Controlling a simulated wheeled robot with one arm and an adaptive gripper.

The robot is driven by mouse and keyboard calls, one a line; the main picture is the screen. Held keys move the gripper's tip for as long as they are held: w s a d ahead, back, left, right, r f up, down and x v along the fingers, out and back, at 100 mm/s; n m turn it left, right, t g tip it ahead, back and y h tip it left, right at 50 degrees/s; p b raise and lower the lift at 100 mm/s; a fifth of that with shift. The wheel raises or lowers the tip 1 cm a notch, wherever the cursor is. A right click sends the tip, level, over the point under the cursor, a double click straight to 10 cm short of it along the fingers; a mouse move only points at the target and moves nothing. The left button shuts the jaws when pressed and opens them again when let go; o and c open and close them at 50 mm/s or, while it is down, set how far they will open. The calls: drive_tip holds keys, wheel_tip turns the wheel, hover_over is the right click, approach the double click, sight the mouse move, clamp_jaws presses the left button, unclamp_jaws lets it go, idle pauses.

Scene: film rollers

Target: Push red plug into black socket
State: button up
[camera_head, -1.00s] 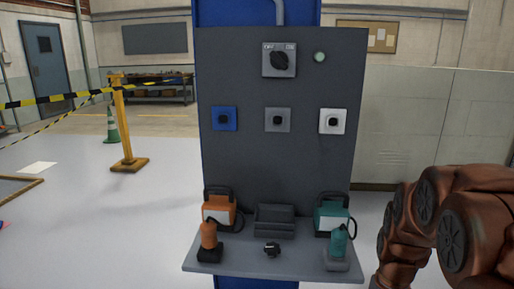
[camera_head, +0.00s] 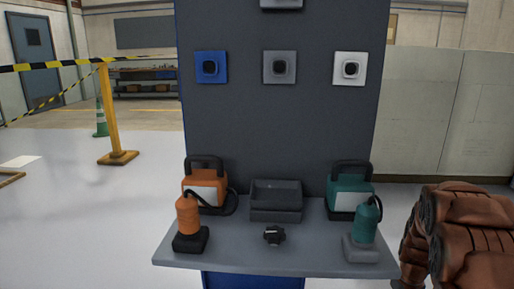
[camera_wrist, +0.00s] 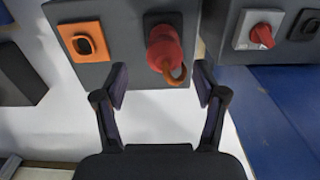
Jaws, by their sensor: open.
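In the wrist view, a red plug (camera_wrist: 164,52) with an orange-brown loop at its lower end is in front of a black socket plate (camera_wrist: 160,18). The plug covers most of that plate, and I cannot tell how far in it sits. My gripper (camera_wrist: 160,88) is open, its two fingers apart on either side below the plug, with nothing between them. The loop hangs toward the gap between the fingertips. The red plug and my gripper do not show in the head view.
In the wrist view, an orange socket (camera_wrist: 84,42) is left of the plug and a red rotary switch (camera_wrist: 260,32) is to the right. In the head view, a dark panel (camera_head: 235,130) carries blue, grey and white sockets above a shelf (camera_head: 325,255) with orange and teal devices.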

drive_tip(key=shift+w+a, duration=0.1)
drive_tip(key=shift+a, duration=0.15)
drive_tip(key=shift+f, duration=0.2)
wheel_tip(320, 180, down, 5)
drive_tip(key=b, duration=0.3)
drive_tip(key=shift+f+p, duration=0.45)
drive_tip(key=shift+f, duration=1.35)
drive_tip(key=shift+r+p, duration=0.1)
drive_tip(key=shift+p, duration=0.5)
